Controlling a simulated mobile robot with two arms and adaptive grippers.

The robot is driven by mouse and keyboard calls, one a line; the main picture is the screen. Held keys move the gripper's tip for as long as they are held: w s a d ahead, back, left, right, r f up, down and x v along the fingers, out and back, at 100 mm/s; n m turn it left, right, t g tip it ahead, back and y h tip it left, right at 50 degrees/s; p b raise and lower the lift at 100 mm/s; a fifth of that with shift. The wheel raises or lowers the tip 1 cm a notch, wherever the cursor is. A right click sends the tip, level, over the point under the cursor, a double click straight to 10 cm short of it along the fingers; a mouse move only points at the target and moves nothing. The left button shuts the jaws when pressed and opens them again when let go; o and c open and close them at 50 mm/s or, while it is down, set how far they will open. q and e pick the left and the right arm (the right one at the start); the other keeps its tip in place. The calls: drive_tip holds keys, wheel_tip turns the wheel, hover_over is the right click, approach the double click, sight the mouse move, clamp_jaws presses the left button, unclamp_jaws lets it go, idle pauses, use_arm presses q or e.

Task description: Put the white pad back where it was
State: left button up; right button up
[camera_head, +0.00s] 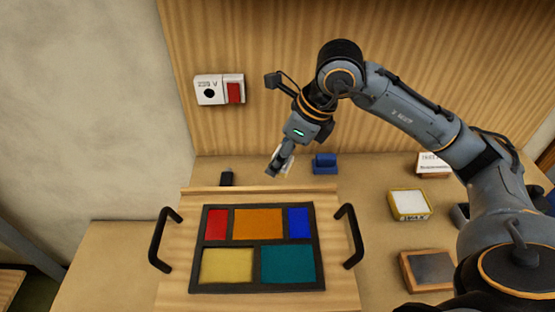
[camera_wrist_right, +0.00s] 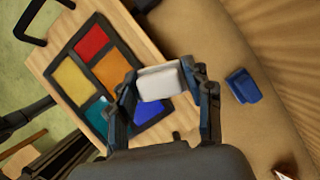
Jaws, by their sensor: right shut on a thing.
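My right gripper (camera_head: 278,161) is shut on the white pad (camera_wrist_right: 160,82), which sits between its two fingers in the right wrist view. In the head view only a pale part of the pad (camera_head: 287,164) shows, partly hidden by the fingers. The gripper is above the far side of the bench, behind the leaded panel (camera_head: 257,247) and left of a small blue block (camera_head: 325,163). The blue block also shows in the right wrist view (camera_wrist_right: 243,86), apart from the gripper. My left gripper is not in view.
The panel, with red, orange, blue, yellow and teal panes, lies on a wooden board (camera_head: 175,285) with black handles. At right are a yellow-edged box with a white top (camera_head: 409,204), a dark-topped wooden block (camera_head: 430,270) and a white labelled item (camera_head: 433,163). A switch box (camera_head: 219,90) is on the wall.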

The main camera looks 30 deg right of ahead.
sight(280, 146)
drive_tip(key=w, duration=0.1)
drive_tip(key=w+d+f, duration=0.1)
drive_tip(key=w+d+p, duration=0.1)
drive_tip(key=w, duration=0.1)
drive_tip(key=shift+f, duration=0.4)
drive_tip(key=w+f, duration=0.1)
drive_tip(key=w+d+f+p, duration=0.1)
drive_tip(key=w+f, duration=0.1)
drive_tip(key=w+d+f, duration=0.1)
drive_tip(key=f, duration=0.1)
drive_tip(key=shift+w+f, duration=0.2)
drive_tip(key=shift+w, duration=0.05)
drive_tip(key=shift+w+d+f, duration=0.15)
drive_tip(key=shift+w+f, duration=0.15)
drive_tip(key=shift+f, duration=0.1)
drive_tip(key=shift+w+f+p, duration=0.15)
drive_tip(key=shift+f+p, duration=0.2)
drive_tip(key=shift+p, duration=0.15)
wheel_tip(280, 146, down, 2)
drive_tip(key=shift+f+p, duration=0.15)
drive_tip(key=shift+p, duration=0.45)
drive_tip(key=shift+f, duration=0.35)
drive_tip(key=o, duration=0.8)
drive_tip(key=shift+o, duration=0.2)
